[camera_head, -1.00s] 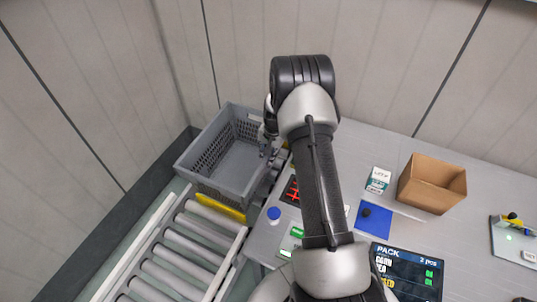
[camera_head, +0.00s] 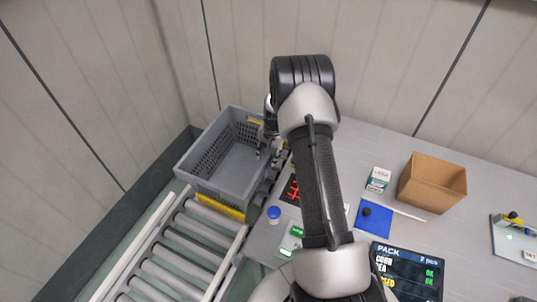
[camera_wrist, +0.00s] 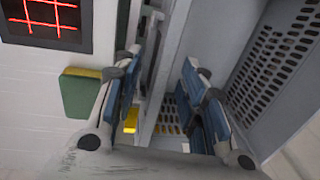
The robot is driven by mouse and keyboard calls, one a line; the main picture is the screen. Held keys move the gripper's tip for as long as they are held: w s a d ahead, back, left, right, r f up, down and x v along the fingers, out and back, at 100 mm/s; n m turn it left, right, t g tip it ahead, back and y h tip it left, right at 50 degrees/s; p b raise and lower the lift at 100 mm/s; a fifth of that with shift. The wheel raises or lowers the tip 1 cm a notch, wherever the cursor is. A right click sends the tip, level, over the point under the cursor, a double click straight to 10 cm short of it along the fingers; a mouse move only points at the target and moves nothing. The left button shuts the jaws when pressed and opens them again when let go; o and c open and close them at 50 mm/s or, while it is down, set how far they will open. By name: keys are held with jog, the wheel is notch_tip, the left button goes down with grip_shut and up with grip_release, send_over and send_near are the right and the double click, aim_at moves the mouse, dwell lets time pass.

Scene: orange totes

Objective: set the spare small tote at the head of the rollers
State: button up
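The small tote (camera_head: 196,184) is a grey crate with slotted walls, empty as far as I see. In the head view it is upright at the far end of the rollers (camera_head: 172,250); I cannot tell whether its underside rests fully on them. My gripper (camera_head: 266,150) is at its right wall, partly hidden behind my arm. In the wrist view, my gripper (camera_wrist: 160,62) has its blue-padded fingers apart on either side of the tote's wall (camera_wrist: 168,50), with gaps visible between pads and wall.
A yellow bar (camera_head: 221,206) lies below the tote's near side. The bench to the right holds a blue-capped jar (camera_head: 273,214), a cardboard box (camera_head: 432,183), a small carton (camera_head: 378,179), a blue mat (camera_head: 372,219) and a PACK screen (camera_head: 407,270). Panel walls stand close behind the tote.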

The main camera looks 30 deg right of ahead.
jog(key=shift+s+f, duration=0.1)
notch_tip(320, 180, up, 12)
jog(key=s, duration=0.1)
jog(key=shift+s+d, duration=0.25)
dwell(0.8)
